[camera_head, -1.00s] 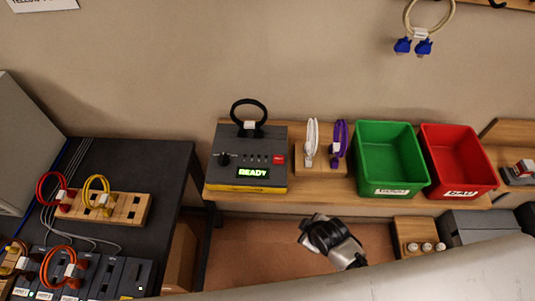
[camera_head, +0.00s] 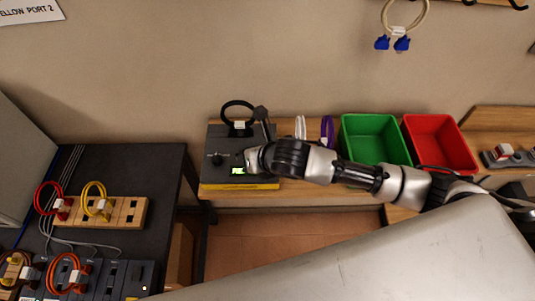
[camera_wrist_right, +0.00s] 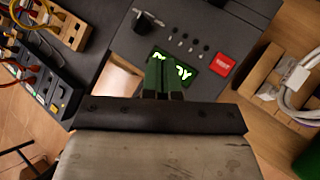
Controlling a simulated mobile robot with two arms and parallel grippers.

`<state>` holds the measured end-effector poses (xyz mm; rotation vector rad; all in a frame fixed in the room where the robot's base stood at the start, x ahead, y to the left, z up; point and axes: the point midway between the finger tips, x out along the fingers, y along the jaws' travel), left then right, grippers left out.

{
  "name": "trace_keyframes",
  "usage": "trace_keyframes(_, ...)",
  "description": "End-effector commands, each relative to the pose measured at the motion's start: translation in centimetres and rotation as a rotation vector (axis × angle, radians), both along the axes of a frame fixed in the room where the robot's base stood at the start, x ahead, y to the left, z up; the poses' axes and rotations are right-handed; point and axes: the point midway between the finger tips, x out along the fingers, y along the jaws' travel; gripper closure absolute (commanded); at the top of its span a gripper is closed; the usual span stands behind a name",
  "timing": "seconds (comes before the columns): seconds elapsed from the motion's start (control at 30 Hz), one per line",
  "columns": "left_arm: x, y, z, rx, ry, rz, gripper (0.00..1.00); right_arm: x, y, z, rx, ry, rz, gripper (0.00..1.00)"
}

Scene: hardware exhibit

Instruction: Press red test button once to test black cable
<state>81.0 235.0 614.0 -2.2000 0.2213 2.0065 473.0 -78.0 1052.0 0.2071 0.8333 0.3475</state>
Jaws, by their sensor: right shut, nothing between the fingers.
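The cable tester (camera_head: 215,148) is a dark box with a yellow base on the wooden shelf. A black cable (camera_head: 238,103) loops up from its back edge, with a white tag. The lit display is partly covered in the head view; in the wrist view the display (camera_wrist_right: 185,68) shows green letters behind the fingers. The red test button (camera_wrist_right: 223,63) is right of the fingers in the wrist view, apart from them; my arm hides it in the head view. My right gripper (camera_wrist_right: 164,62) is shut and empty over the tester's face. My left gripper is not in view.
White (camera_head: 301,128) and purple (camera_head: 327,130) cables stand right of the tester, then a green bin (camera_head: 374,121) and a red bin (camera_head: 437,124). A dark table (camera_head: 120,165) at left holds red and yellow cables in a wooden block (camera_head: 125,211).

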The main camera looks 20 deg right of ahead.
Motion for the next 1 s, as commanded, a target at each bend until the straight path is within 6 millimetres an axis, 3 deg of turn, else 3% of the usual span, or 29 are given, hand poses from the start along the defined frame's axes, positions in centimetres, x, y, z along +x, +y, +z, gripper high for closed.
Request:
trace_keyframes(0.2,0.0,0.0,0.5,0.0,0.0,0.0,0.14,2.2,-2.6,1.9,-0.379,-0.224,0.378,1.0)
trace_keyframes(0.43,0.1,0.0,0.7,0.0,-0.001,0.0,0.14,3.6,-5.5,3.1,-0.673,-0.364,0.65,1.0)
trace_keyframes(0.63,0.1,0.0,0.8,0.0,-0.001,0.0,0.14,4.1,-6.7,3.4,-0.776,-0.406,0.746,1.0)
trace_keyframes(1.0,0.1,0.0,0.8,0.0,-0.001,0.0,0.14,4.1,-6.7,3.4,-0.784,-0.41,0.756,1.0)
